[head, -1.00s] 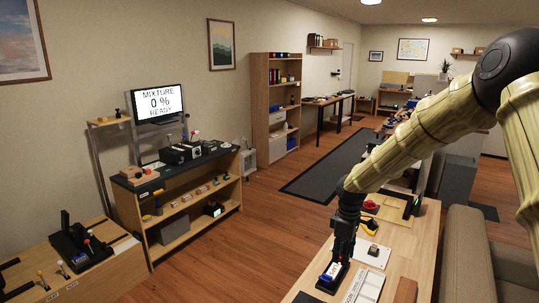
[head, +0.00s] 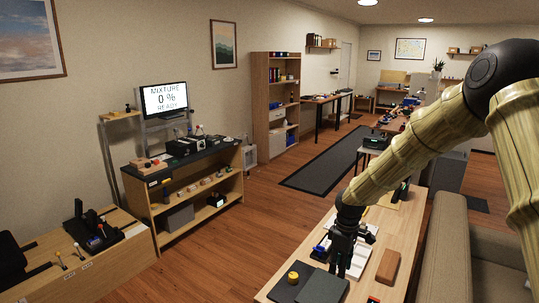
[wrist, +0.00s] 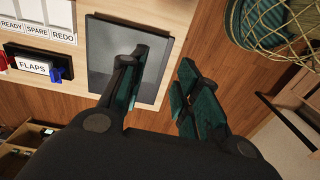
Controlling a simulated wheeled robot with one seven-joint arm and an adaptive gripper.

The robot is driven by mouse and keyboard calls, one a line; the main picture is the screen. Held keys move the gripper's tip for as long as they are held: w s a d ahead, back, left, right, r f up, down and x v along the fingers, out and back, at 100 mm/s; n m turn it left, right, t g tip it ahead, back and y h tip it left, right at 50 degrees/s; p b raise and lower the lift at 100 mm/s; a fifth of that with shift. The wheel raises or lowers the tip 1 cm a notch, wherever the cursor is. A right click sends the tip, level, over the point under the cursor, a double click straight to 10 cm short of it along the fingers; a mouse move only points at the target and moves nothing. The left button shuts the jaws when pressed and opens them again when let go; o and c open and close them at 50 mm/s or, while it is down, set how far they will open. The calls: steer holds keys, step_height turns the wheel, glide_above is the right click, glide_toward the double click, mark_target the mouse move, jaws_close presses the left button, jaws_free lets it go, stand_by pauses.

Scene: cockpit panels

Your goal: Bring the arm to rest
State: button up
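My gripper (head: 342,262) hangs at the end of my arm over the light wooden table (head: 408,236) in the head view. In the wrist view, the two fingers of my gripper (wrist: 157,78) stand apart with nothing between them. Behind the fingers lies a dark grey plate (wrist: 108,45) on the wood. My arm stretches out from the right side of the head view, bent at the elbow. Whether the fingers touch the table cannot be told from the head view.
A brown block (head: 388,266) and a yellow knob (head: 293,277) on a dark plate lie near the gripper. A block labelled FLAPS (wrist: 35,66) and a green basket with netting (wrist: 270,25) flank it in the wrist view. A sofa (head: 445,250) stands right of the table.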

steer(key=s+a+f+m+y+b, duration=0.1)
steer(key=s+a+f+m+b, duration=0.1)
steer(key=s+f, duration=0.9)
steer(key=s+a+f+m+y+b, duration=0.1)
steer(key=s+a+f+m+b, duration=0.15)
steer(key=s+f, duration=0.9)
steer(key=s+d+f+m+h+b, duration=0.1)
steer(key=s+d+f+m+b, duration=0.1)
steer(key=s+f, duration=0.6)
steer(key=s+d+f+m+h+b, duration=0.1)
steer(key=s+f, duration=0.7)
steer(key=s, duration=0.8)
steer(key=d+m+b, duration=0.1)
steer(key=d+m, duration=0.1)
steer(key=m, duration=0.1)
steer(key=shift+s+f+m+b, duration=0.15)
steer(key=shift+s+m+b, duration=0.15)
steer(key=shift+m+b, duration=0.1)
